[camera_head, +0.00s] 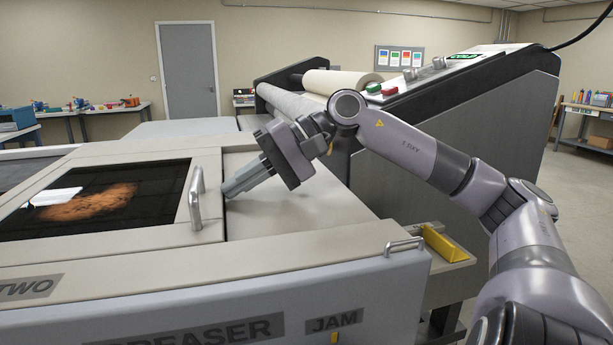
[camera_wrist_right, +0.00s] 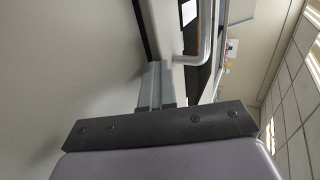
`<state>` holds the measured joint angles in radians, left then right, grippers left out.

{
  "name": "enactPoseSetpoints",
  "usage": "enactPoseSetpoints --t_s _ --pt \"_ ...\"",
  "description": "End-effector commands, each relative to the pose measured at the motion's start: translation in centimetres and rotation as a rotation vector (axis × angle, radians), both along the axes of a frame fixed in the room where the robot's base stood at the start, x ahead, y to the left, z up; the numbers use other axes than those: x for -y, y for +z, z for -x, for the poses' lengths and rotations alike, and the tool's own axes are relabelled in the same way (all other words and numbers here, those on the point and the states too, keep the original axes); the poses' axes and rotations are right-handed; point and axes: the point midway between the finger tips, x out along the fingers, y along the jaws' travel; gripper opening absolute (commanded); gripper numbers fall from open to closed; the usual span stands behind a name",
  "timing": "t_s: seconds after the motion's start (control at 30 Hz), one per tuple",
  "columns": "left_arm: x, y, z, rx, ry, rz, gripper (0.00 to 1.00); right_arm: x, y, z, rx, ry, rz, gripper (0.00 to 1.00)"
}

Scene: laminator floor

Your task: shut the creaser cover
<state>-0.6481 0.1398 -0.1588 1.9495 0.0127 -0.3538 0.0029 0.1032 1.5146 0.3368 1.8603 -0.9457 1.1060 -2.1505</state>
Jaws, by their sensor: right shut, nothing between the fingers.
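The creaser cover (camera_head: 110,245) is a pale panel with a dark window on the left of the head view. It looks flat on the machine, but I cannot tell whether it is fully down. Its bar handle (camera_head: 196,198) stands near its right edge and also shows in the right wrist view (camera_wrist_right: 204,45). My right gripper (camera_head: 227,190) is shut and empty, fingertips low over the pale deck just right of the handle. Its fingers also show in the wrist view (camera_wrist_right: 157,82); I cannot tell whether they touch anything. My left gripper is not in view.
The creaser body carries a JAM label (camera_head: 334,320) and a small front handle (camera_head: 404,245). Benches stand by the far wall.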

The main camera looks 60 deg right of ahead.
Motion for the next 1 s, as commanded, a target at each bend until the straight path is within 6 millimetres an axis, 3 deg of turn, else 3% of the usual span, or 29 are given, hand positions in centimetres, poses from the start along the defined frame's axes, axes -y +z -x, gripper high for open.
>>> enactPoseSetpoints --t_s 0.27,0.6,1.0 --pt "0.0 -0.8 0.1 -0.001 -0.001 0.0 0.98 0.6 0.3 0.6 0.004 0.001 -0.006 0.0" --pt "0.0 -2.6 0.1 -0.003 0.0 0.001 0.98 3.8 2.6 3.2 0.007 -0.003 -0.004 0.0" --pt "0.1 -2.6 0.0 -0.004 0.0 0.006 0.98 5.0 3.6 4.3 0.002 0.0 -0.002 0.0"
